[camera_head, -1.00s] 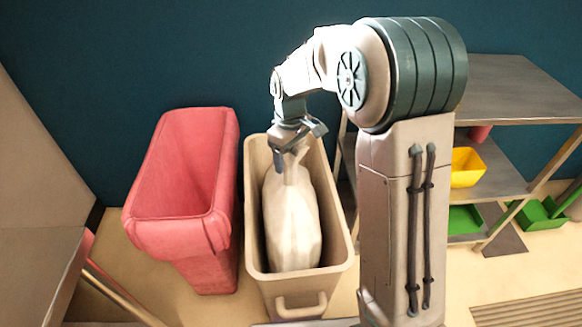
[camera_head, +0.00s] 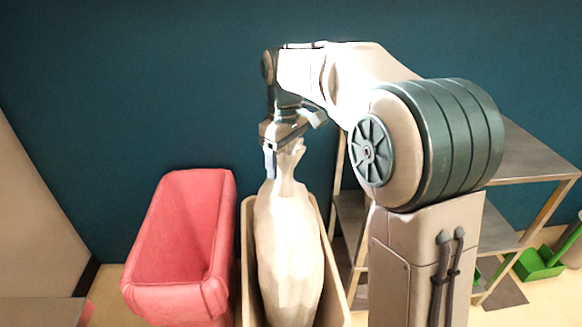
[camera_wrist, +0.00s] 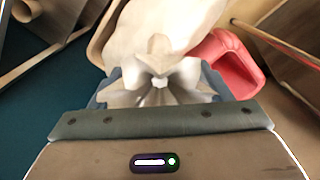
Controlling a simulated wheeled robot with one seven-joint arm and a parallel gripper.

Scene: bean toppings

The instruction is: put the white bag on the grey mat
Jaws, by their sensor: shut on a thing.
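The white bag (camera_head: 290,245) hangs upright by its gathered neck from my gripper (camera_head: 284,150). My gripper is shut on that neck. The bag's lower part is still within or in front of the beige bin (camera_head: 335,285), and its bottom is cut off by the picture edge. In the wrist view the bag (camera_wrist: 160,28) spreads out beyond the gripper (camera_wrist: 158,84), with its folded neck between the fingers. I cannot make out the grey mat in the current views.
A red bin (camera_head: 180,245) stands just left of the beige bin. A metal shelf (camera_head: 530,165) stands at the right behind my arm, with a green bin (camera_head: 540,262) on the floor beside it. A dark teal wall is behind.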

